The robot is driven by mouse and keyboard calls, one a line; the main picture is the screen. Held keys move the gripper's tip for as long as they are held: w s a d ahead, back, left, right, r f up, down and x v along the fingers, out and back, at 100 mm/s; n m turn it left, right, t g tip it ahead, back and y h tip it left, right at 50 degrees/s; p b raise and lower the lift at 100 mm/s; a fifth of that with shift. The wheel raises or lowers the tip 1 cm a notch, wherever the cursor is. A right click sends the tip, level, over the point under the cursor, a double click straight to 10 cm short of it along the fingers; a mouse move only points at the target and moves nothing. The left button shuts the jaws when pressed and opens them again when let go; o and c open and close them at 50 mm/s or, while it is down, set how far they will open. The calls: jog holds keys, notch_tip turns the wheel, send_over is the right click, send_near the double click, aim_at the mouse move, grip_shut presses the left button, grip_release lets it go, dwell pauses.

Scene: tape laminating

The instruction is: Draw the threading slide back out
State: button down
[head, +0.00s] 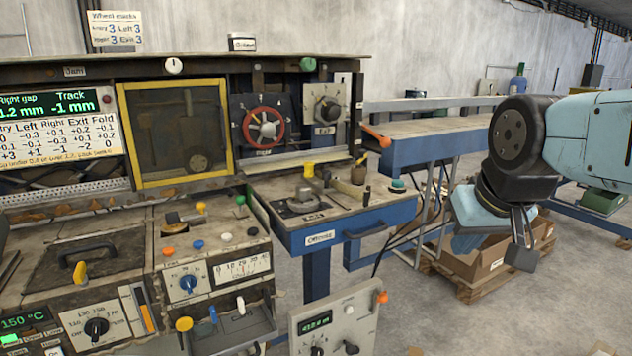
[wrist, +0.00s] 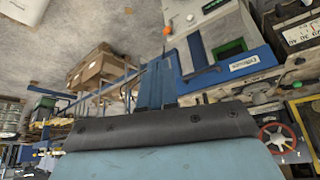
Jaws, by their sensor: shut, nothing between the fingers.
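My gripper (head: 522,244) hangs at the right of the head view, pointing down. It is shut and empty, well to the right of the machine and apart from it. I cannot tell for sure which part is the threading slide, as no label names it. An orange-ended lever (head: 376,137) sticks out at the right end of the machine's rail. The blue-edged offcuts table (head: 340,228) stands below it. The wrist view shows the blue table edge (wrist: 240,65) and the red handwheel (wrist: 277,139), with my own wrist parts across the bottom.
A yellow-framed window (head: 177,132) and a red handwheel (head: 264,128) are on the machine's back panel. A control box (head: 334,322) stands low in front. Cardboard boxes (head: 480,262) sit on a pallet below my gripper. Grey floor (head: 420,315) lies open between.

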jog(key=c, duration=1.8)
grip_release()
jog(key=shift+o, duration=0.7)
jog(key=shift+w+r, duration=0.15)
jog(key=shift+r, duration=0.05)
jog(key=o, duration=0.6)
jog(key=w+a+r, duration=0.2)
jog(key=w+r, duration=0.3)
jog(key=w, duration=0.2)
jog(key=shift+a+m+g, duration=0.3)
jog(key=shift+a, duration=0.05)
jog(key=shift+o, duration=0.8)
jog(key=w+a+r, duration=0.4)
jog(key=w, duration=0.3)
jog(key=shift+m+h, duration=0.3)
jog(key=shift+m, duration=0.1)
jog(key=m, duration=0.2)
send_near(326, 172)
jog(key=shift+g+h, duration=0.4)
jog(key=x, duration=0.6)
jog(key=w+x, duration=0.1)
jog(key=x, duration=0.2)
jog(key=shift+a+r, duration=0.15)
jog(key=shift+a, duration=0.15)
jog(key=shift+c, duration=0.2)
grip_shut()
